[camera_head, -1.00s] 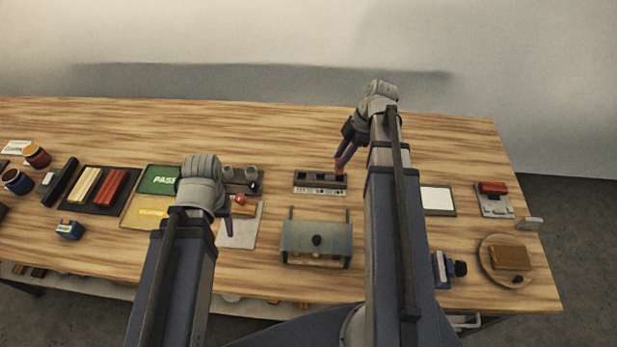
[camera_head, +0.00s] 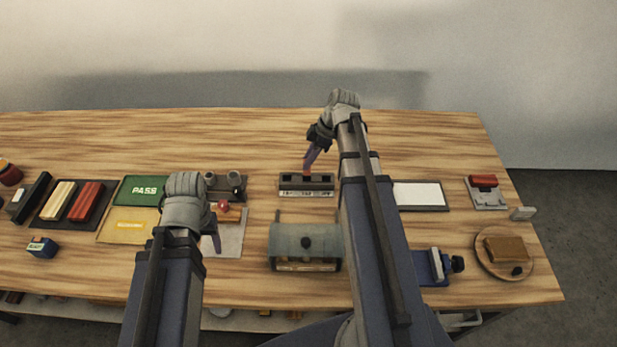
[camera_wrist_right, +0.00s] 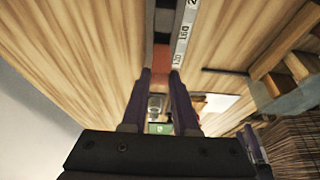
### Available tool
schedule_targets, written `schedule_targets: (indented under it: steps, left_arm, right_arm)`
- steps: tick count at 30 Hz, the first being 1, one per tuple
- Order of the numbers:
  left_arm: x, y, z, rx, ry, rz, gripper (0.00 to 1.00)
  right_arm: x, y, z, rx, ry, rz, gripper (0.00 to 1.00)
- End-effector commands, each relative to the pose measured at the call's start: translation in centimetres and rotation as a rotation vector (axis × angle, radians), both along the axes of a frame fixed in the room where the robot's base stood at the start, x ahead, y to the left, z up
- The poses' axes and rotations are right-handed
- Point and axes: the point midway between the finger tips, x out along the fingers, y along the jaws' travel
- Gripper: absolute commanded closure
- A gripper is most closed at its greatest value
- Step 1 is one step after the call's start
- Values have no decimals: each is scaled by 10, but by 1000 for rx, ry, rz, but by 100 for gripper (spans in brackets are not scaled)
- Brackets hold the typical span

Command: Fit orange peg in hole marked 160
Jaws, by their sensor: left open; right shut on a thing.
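The hole block (camera_head: 306,190) is a dark bar with a pale strip of number labels along its front, near the middle of the table. In the right wrist view, the strip (camera_wrist_right: 183,32) reads 120 and 160. My right gripper (camera_head: 308,163) is above the block's middle, shut on the orange peg (camera_head: 306,173). The peg (camera_wrist_right: 161,77) shows between the fingers in the wrist view. Its lower end meets the block's outline; I cannot tell whether it is in a hole or above one. My left gripper (camera_head: 214,240) is open and empty above a grey sheet (camera_head: 230,240).
A grey domed box (camera_head: 300,238) stands in front of the block. A green PASS mat (camera_head: 140,188) and yellow mat (camera_head: 125,225) lie left. A white panel (camera_head: 418,194) and a blue device (camera_head: 428,270) are right. The table behind the block is clear.

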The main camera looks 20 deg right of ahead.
Motion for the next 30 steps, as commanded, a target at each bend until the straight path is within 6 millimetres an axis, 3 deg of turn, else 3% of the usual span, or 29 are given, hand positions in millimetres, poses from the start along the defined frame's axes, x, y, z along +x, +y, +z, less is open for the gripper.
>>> schedule_targets:
  steps: [1, 10, 19, 30]
  left_arm:
    - [0, 0, -12, 0, 0, 0, 42]
    - [0, 0, -17, 0, 0, 0, 42]
    - [0, 0, -51, 0, 0, 0, 42]
    - [0, 0, -51, 0, 0, 0, 42]
  right_arm:
    - [0, 0, -12, 0, 0, 0, 100]
    - [0, 0, -17, 0, 0, 0, 100]
    - [0, 0, -51, 0, 0, 0, 100]
    - [0, 0, -51, 0, 0, 1, 100]
